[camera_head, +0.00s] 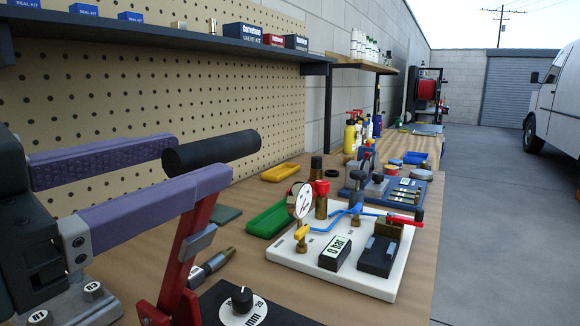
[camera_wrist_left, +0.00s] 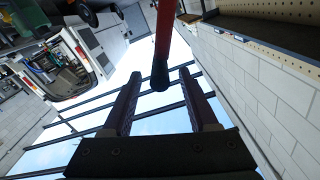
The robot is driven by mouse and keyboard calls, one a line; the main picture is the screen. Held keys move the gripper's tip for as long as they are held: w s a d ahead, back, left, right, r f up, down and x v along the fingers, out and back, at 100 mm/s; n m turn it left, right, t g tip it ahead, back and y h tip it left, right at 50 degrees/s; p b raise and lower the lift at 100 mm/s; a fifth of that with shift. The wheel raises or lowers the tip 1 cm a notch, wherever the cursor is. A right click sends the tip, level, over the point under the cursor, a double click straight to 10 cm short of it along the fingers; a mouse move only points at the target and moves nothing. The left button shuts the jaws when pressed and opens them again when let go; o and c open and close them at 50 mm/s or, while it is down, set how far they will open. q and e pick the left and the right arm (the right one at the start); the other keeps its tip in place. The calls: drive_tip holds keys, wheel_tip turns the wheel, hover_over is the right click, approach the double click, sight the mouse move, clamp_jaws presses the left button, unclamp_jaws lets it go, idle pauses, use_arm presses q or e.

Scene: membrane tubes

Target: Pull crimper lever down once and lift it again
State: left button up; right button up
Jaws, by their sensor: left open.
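The crimper has red upright plates (camera_head: 178,265) and a black base with a white numbered dial (camera_head: 240,308) in front. Its lever carries a black cylindrical handle (camera_head: 212,152), which is raised. My left gripper (camera_head: 198,160) is open, with its two purple fingers on either side of the lever at the handle's height. In the left wrist view, the red lever bar (camera_wrist_left: 163,35) ends in a black grip (camera_wrist_left: 159,76) between the parted fingers, with gaps at both sides. The near finger hides part of the lever in the head view. My right gripper is not in view.
A white test board (camera_head: 345,275) with a gauge and blue hose stands right of the crimper. A pegboard wall (camera_head: 120,90) and shelf (camera_head: 180,38) bound the left side.

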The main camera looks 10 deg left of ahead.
sight(239, 158)
use_arm(q)
drive_tip(key=p+x, duration=0.1)
drive_tip(key=x, duration=0.6)
drive_tip(key=shift+w+d+f, duration=0.1)
drive_tip(key=shift+w, duration=0.2)
clamp_jaws()
idle(1.1)
